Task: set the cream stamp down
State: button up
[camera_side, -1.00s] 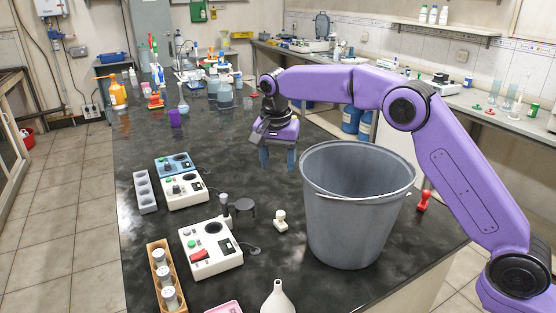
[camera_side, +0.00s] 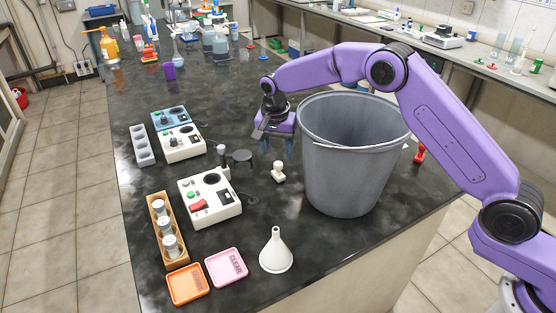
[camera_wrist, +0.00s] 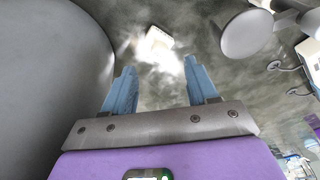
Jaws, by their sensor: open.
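The cream stamp (camera_side: 278,172) stands upright on the dark bench, just left of the grey bucket. It also shows in the wrist view as a pale, washed-out shape (camera_wrist: 157,43) beyond the fingertips, roughly between their lines. My gripper (camera_side: 277,150) is open and empty, its blue fingers pointing down, just behind and above the stamp in the side view. In the wrist view the two fingers of my gripper (camera_wrist: 160,72) stand apart with only bench between them. I cannot tell the exact gap to the stamp.
The tall grey bucket (camera_side: 352,160) stands close on the right and fills the left of the wrist view. A white funnel (camera_side: 276,254), pink tray (camera_side: 227,267) and orange tray (camera_side: 187,284) lie in front.

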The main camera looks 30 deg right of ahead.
aim_at(278, 163)
jog(key=shift+w+d+f, duration=0.15)
jog(key=shift+f, duration=1.15)
jog(key=shift+w+d+f, duration=0.1)
jog(key=shift+w+f, duration=0.05)
jog(key=shift+f, duration=1.1)
jog(key=shift+w, duration=0.1)
grip_shut()
